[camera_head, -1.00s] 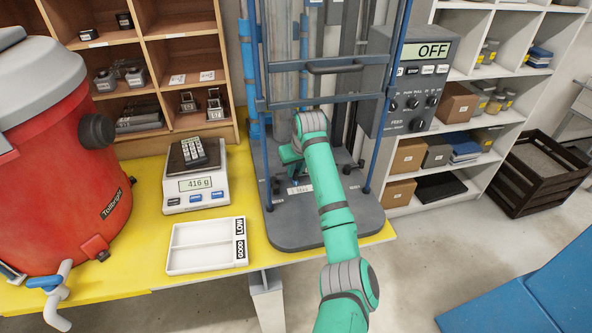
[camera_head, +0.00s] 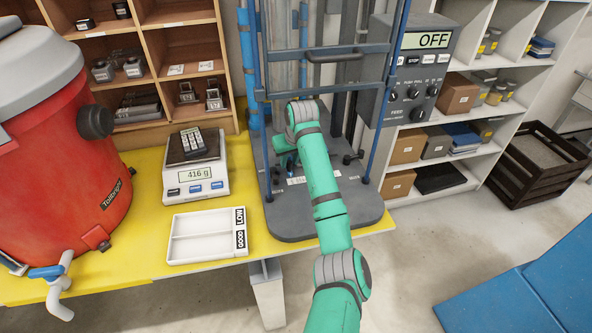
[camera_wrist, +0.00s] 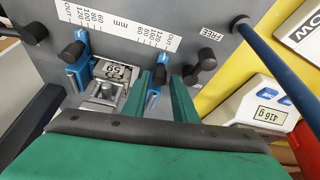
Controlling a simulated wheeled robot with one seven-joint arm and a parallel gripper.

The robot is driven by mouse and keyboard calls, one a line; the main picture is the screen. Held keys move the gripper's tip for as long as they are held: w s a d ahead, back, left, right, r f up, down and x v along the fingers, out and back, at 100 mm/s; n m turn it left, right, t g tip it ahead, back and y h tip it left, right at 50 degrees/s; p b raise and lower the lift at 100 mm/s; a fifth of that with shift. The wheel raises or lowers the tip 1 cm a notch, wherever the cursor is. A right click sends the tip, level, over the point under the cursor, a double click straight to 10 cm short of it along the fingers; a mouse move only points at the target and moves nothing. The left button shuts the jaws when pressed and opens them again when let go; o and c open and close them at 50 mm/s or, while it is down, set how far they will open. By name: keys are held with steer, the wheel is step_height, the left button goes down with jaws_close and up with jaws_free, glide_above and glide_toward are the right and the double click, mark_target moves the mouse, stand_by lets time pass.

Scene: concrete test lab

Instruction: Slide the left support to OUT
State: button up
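The test frame's grey base (camera_head: 350,212) stands on the yellow bench. In the wrist view the left support, a blue block (camera_wrist: 155,97) with a black knob (camera_wrist: 163,63), sits beside a printed mm scale ending in OUT. My gripper (camera_wrist: 163,84) has its two green fingers apart, one on each side of this support; I cannot tell whether they touch it. The other blue support (camera_wrist: 78,62) with its black knob is further left, beside its own scale. A metal block marked 59 (camera_wrist: 112,72) lies between the supports. In the head view my wrist hides most of this.
A blue upright rod (camera_wrist: 290,65) and a black lever by the FREE label (camera_wrist: 206,56) are close to my gripper. The control box reads OFF (camera_head: 433,40). A scale reading 416 g (camera_head: 196,180), a white tray (camera_head: 207,250) and a red drum (camera_head: 60,165) stand left.

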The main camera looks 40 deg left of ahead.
steer(key=shift+s+d+r, duration=0.2)
steer(key=shift+d+r, duration=0.05)
steer(key=shift+r, duration=0.05)
steer(key=s+d, duration=0.2)
steer(key=d, duration=0.1)
steer(key=s+d, duration=0.2)
steer(key=d, duration=0.1)
steer(key=s+d, duration=0.2)
steer(key=d, duration=0.1)
steer(key=shift+s+d, duration=0.1)
steer(key=shift+d, duration=0.3)
